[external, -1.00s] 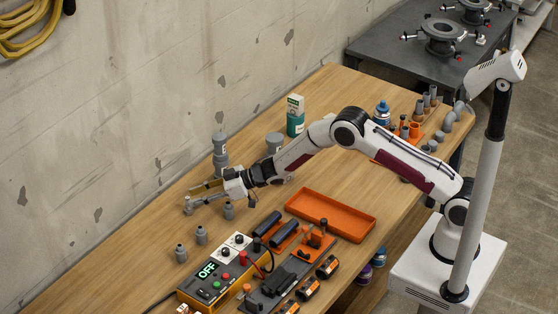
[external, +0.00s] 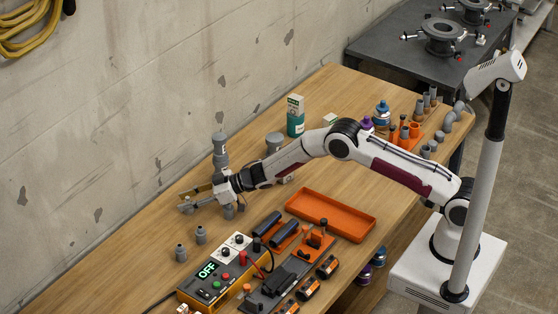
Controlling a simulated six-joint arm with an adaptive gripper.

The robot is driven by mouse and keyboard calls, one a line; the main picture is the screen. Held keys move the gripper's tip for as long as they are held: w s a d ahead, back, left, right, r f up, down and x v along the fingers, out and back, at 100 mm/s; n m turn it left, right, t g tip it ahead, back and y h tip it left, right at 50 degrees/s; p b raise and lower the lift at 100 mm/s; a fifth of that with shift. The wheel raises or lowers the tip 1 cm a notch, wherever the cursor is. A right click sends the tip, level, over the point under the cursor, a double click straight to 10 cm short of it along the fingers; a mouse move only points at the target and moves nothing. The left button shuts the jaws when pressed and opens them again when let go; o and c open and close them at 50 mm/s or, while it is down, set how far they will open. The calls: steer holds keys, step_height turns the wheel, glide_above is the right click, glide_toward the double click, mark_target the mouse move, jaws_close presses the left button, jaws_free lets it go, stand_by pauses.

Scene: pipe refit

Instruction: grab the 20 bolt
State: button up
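Several small grey fittings stand upright on the wooden table: one at the front left (external: 181,253), one beside it (external: 201,235) and one (external: 228,212) close beneath my wrist, partly hidden. No size marks are legible, so I cannot tell which is the 20 bolt. My gripper (external: 186,201) is low over the table, pointing left. Its two fingers look apart, with no held object visible between them.
A tall grey stacked fitting (external: 220,146) stands just behind my gripper. An orange tray (external: 330,216) and an OFF-display control box (external: 212,281) lie to the right and front. A green-white box (external: 295,116) stands farther back.

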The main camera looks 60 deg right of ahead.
jaws_close()
steer(key=shift+r, duration=0.15)
steer(key=shift+r, duration=4.9)
